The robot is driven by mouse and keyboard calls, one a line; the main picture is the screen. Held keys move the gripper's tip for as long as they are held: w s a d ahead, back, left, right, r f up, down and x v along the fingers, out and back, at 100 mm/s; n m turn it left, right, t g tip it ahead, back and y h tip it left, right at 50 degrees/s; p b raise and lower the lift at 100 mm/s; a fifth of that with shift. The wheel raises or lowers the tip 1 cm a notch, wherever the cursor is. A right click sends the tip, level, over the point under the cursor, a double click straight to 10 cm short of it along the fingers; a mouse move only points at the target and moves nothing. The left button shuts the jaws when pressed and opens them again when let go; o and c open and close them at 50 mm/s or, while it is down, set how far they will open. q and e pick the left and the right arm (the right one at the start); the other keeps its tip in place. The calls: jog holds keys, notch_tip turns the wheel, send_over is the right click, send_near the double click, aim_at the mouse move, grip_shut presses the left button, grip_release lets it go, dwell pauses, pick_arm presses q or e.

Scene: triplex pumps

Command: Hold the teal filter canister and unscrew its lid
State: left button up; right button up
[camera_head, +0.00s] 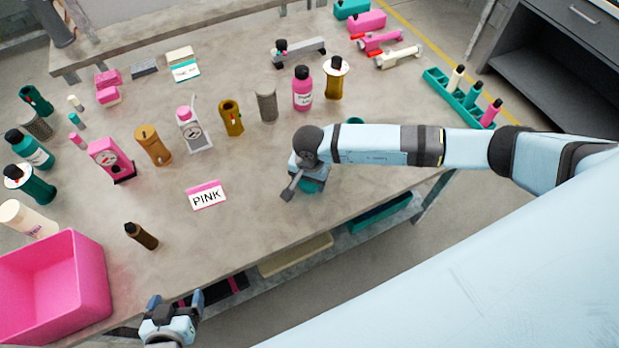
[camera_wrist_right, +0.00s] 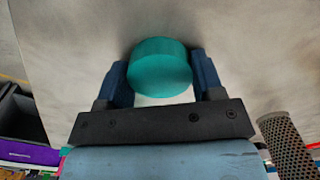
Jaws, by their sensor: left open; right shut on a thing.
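A teal round piece (camera_wrist_right: 160,65), which looks like the teal filter canister, is between the fingers of my right gripper in the right wrist view. My right gripper (camera_head: 306,182) is shut on it over the middle of the table. In the head view only a little of the teal piece (camera_head: 312,186) shows under the gripper. I cannot tell its lid from its body. My left gripper (camera_head: 176,302) is open and empty, in front of the table's near edge and apart from the canister.
A pink bin (camera_head: 60,285) stands at the table's left front, by a brown bottle (camera_head: 141,236). A PINK sign (camera_head: 207,195) lies left of my right gripper. A grey mesh cylinder (camera_head: 266,104) and a pink bottle (camera_head: 302,90) stand behind. The front middle of the table is clear.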

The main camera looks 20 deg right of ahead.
jog(key=o, duration=0.8)
jog(key=shift+f, duration=0.1)
jog(key=shift+c, duration=0.2)
jog(key=shift+o, duration=1.3)
jog(key=shift+w, duration=0.1)
